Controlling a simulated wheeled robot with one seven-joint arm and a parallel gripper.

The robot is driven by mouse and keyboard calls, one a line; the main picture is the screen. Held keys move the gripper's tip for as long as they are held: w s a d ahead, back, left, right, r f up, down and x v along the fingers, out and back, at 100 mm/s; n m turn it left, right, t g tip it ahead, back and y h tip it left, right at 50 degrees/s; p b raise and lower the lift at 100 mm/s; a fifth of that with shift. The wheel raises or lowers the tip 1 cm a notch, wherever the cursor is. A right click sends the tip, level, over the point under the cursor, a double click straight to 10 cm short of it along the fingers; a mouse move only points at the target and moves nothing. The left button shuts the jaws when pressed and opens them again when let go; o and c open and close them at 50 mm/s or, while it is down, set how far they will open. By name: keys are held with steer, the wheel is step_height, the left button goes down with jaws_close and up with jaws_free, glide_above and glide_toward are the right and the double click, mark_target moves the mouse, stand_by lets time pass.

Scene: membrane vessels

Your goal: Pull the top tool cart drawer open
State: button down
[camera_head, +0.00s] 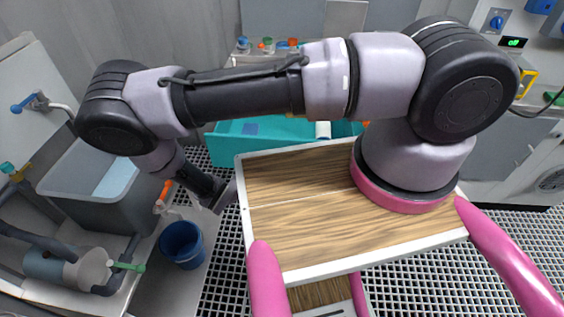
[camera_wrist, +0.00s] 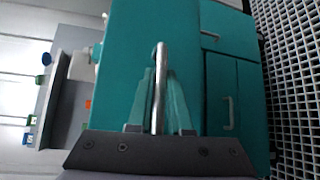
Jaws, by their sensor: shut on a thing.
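The teal tool cart (camera_head: 240,152) stands beyond my wooden-topped base in the head view, partly covered by my arm. Its open top part holds a blue piece and a white roll. In the wrist view the cart's front fills the middle, turned sideways. The top drawer front (camera_wrist: 124,70) bears a metal bar handle (camera_wrist: 161,72). My gripper (camera_wrist: 160,100) is shut on this handle, with a finger on each side of it. In the head view my fingers are hidden by my base. I cannot tell how far the drawer stands out.
Lower cart fronts with handles (camera_wrist: 231,113) lie right of the held one. Head view: a blue bucket (camera_head: 182,244) and a grey tub (camera_head: 95,185) stand left, near my forearm. Bottles (camera_head: 268,44) stand on a rear bench. Grated floor (camera_head: 225,265) is open around my base.

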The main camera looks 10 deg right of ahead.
steer(key=shift+s+a, duration=0.1)
steer(key=shift+s, duration=0.15)
steer(key=c, duration=0.9)
jaws_free()
steer(key=shift+o, duration=0.2)
